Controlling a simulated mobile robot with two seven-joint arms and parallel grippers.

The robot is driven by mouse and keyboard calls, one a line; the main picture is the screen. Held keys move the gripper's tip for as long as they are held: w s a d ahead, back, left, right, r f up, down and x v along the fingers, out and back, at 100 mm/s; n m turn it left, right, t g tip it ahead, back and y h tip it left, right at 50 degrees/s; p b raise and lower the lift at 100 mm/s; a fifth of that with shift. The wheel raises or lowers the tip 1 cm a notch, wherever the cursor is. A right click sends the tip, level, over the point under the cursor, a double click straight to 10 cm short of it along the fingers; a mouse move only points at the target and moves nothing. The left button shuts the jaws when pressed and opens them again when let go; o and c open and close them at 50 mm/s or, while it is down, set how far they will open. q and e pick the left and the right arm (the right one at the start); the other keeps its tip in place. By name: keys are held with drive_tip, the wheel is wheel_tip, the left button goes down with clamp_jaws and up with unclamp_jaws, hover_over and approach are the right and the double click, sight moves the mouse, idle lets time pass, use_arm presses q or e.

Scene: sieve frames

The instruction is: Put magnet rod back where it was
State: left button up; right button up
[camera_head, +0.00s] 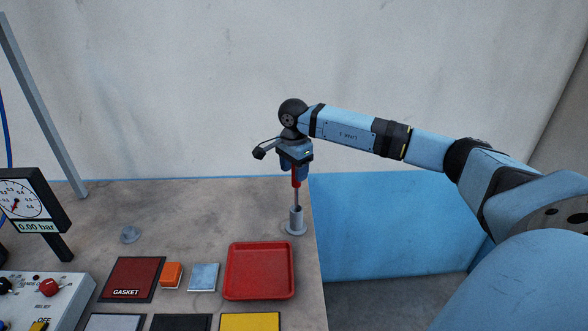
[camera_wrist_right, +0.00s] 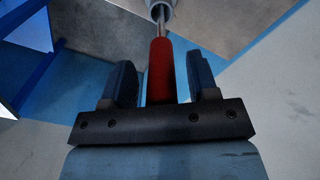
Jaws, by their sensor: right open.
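The magnet rod (camera_head: 297,195) has a red handle and a thin metal shaft. It stands upright with its lower end in the grey cylindrical holder (camera_head: 297,222) near the table's right edge. My right gripper (camera_head: 296,170) is above the holder, pointing down at the rod's handle. In the right wrist view the red handle (camera_wrist_right: 161,70) lies between the two blue fingers of the gripper (camera_wrist_right: 161,78), with visible gaps on both sides. The shaft runs into the holder (camera_wrist_right: 158,8) there. The shaft's lower tip is hidden inside the holder. My left gripper is out of view.
A red tray (camera_head: 260,297) lies in front of the holder. Left of it are a grey-blue block (camera_head: 204,277), an orange block (camera_head: 171,274) and the dark red gasket mat (camera_head: 133,278). A pressure gauge (camera_head: 24,200) stands far left. The table's back middle is mostly clear.

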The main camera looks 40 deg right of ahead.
drive_tip(key=shift+r, duration=0.45)
wheel_tip(320, 180, up, 11)
drive_tip(key=shift+r+b, duration=0.15)
drive_tip(key=shift+b, duration=1)
